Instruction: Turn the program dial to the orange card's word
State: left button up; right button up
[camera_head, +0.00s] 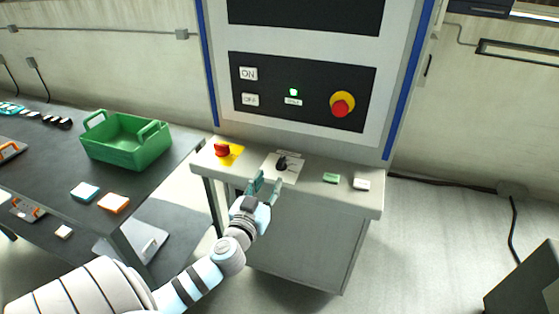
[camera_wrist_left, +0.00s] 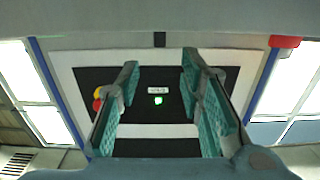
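The program dial (camera_head: 282,163) is a small black knob on a pale plate with tiny print I cannot read, on the grey ledge of the machine. A small black shape (camera_wrist_left: 160,40) at the top of the left wrist view looks like the same dial. My left gripper (camera_head: 267,182) is just in front of the dial, its greenish fingers apart and empty; the wrist view also shows the open fingers (camera_wrist_left: 160,75).
A red knob on a yellow plate (camera_head: 222,150) is left of the dial. A green piece (camera_head: 331,178) and a white piece (camera_head: 361,184) lie to its right. A red-and-yellow stop button (camera_head: 342,104) sits on the panel above. A green basket (camera_head: 126,144) stands on the table.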

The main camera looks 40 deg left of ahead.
aim_at(278, 164)
pick_arm(q)
jog(key=x, duration=0.9)
jog(key=shift+w+a+p, duration=0.15)
jog(key=shift+w+p, duration=0.25)
jog(key=shift+s+a+f, duration=0.1)
grip_shut()
